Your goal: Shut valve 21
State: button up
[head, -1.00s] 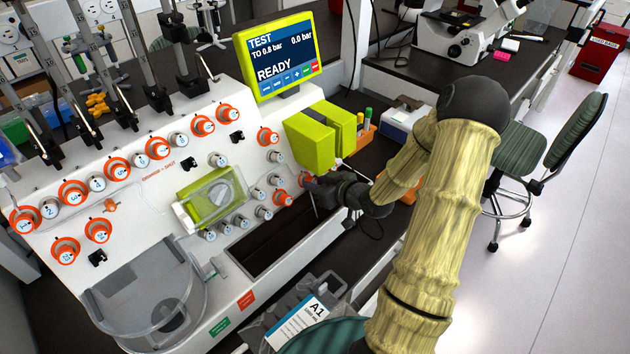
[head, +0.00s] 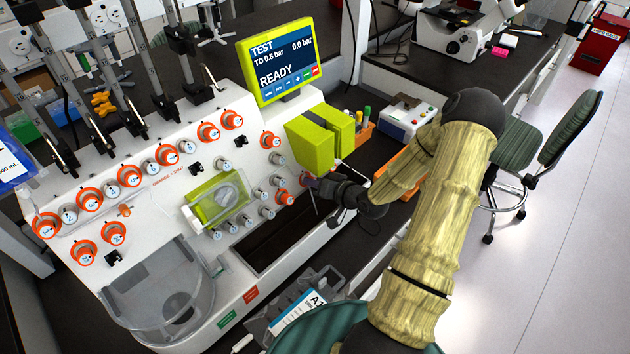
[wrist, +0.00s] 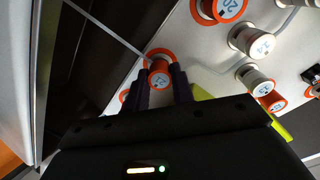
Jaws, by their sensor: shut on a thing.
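My gripper (wrist: 160,78) has its two dark fingers on either side of a round valve knob (wrist: 159,65) with an orange collar, and is shut on it. The knob's white label is turned in the view and its number is too small to read surely, so I cannot confirm that it is 21. In the head view my gripper (head: 313,184) reaches from the right to the lower right of the white machine's panel (head: 150,205). The fingers partly hide the gripped knob there.
Other valve knobs, including a white one (wrist: 247,39), sit close by. A yellow-green block (head: 312,146) juts out just above my gripper. A screen (head: 280,60) reads TEST, 0.0 bar, READY. A dark trough (head: 275,240) lies below the panel.

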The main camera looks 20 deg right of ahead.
dwell(0.4)
jog(key=o, duration=1)
jog(key=v, duration=1.7)
jog(key=shift+s+b, duration=0.2)
jog(key=shift+b, duration=0.2)
jog(key=shift+d, duration=0.1)
